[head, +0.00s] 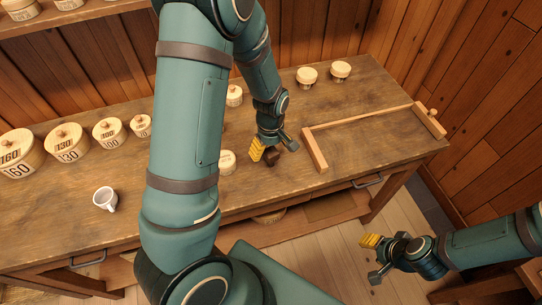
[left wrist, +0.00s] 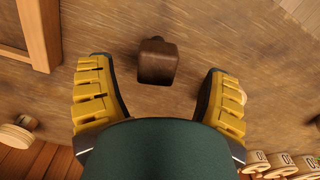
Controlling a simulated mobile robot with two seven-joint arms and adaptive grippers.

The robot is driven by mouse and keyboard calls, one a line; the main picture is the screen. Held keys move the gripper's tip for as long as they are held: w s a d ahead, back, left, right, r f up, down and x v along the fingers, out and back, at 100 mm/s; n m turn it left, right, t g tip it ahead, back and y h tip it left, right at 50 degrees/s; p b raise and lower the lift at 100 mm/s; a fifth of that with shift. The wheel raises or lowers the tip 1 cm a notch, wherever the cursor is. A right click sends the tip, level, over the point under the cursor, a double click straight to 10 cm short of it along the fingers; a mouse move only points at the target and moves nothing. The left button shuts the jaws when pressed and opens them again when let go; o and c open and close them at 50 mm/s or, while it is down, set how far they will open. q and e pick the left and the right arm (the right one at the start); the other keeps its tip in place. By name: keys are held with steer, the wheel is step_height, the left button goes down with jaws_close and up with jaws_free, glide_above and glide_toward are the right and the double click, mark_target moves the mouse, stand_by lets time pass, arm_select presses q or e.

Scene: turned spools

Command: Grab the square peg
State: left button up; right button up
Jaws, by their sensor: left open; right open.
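The square peg (head: 271,158) is a small dark brown block with a narrower knob, on the wooden workbench. In the left wrist view the peg (left wrist: 157,65) shows between the two finger tips, with a gap on each side. My left gripper (head: 274,149), with yellow finger pads, is open right at the peg and partly covers it in the head view. My right gripper (head: 373,259) is open and empty, off the bench's front edge at lower right.
A wooden frame (head: 360,117) with two end blocks lies right of the peg. Lidded round canisters (head: 72,142) line the left of the workbench (head: 376,152); a white mug (head: 104,199) stands in front. Bare bench surrounds the peg.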

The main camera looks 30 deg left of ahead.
arm_select(q)
steer(key=f, duration=0.4)
steer(key=shift+w+a+f, duration=0.1)
steer(key=shift+w, duration=0.1)
steer(key=shift+c, duration=0.3)
steer(key=c, duration=1.2)
